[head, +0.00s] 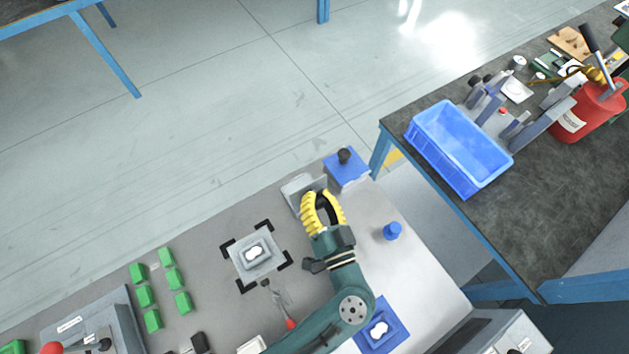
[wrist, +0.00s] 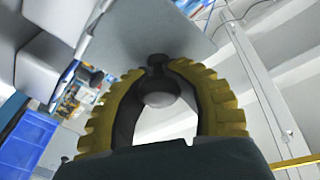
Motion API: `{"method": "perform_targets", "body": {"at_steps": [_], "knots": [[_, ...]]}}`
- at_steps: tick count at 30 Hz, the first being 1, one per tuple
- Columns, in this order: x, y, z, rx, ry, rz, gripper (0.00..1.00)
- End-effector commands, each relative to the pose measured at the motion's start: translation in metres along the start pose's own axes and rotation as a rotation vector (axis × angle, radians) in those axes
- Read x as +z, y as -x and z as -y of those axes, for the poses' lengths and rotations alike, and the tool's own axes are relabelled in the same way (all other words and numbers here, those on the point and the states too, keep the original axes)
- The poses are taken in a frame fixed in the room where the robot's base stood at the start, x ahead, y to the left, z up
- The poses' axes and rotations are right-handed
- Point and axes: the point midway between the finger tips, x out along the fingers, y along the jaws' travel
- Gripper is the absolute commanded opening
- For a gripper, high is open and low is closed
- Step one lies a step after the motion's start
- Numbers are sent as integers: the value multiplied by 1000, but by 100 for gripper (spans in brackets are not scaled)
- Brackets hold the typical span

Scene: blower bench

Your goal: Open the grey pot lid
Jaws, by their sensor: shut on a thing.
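My gripper (head: 319,197) has yellow ribbed fingers and is at the far edge of the grey bench, beside the grey pot (head: 292,190). In the wrist view my gripper (wrist: 157,66) is shut on the dark round knob (wrist: 160,92) of the grey pot lid (wrist: 175,25). The lid (head: 319,182) looks like a flat plate, tilted up at the pot's right side. My fingers hide its knob in the head view. Whether the lid touches the pot is unclear.
A blue box with a black knob (head: 345,166) stands just right of the lid. A blue knob (head: 392,231), a grey block on a marked square (head: 256,255) and several green blocks (head: 146,296) are on the bench. A blue bin (head: 459,148) sits on the dark table.

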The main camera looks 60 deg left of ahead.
Motion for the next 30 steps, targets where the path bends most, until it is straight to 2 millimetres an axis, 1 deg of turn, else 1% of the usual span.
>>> {"method": "perform_targets", "body": {"at_steps": [1,7,8,12,15,23,25,28,30], "knots": [[3,0,1,-5,-6,5,0],[3,0,2,-5,-6,5,0],[3,0,2,-5,-6,6,20],[2,0,1,-3,-4,5,46],[2,0,1,-2,-3,3,63],[1,0,0,-1,-1,2,63],[1,3,0,0,-1,2,63],[0,17,-1,4,-1,0,63],[0,32,-1,6,-1,-3,63]]}}
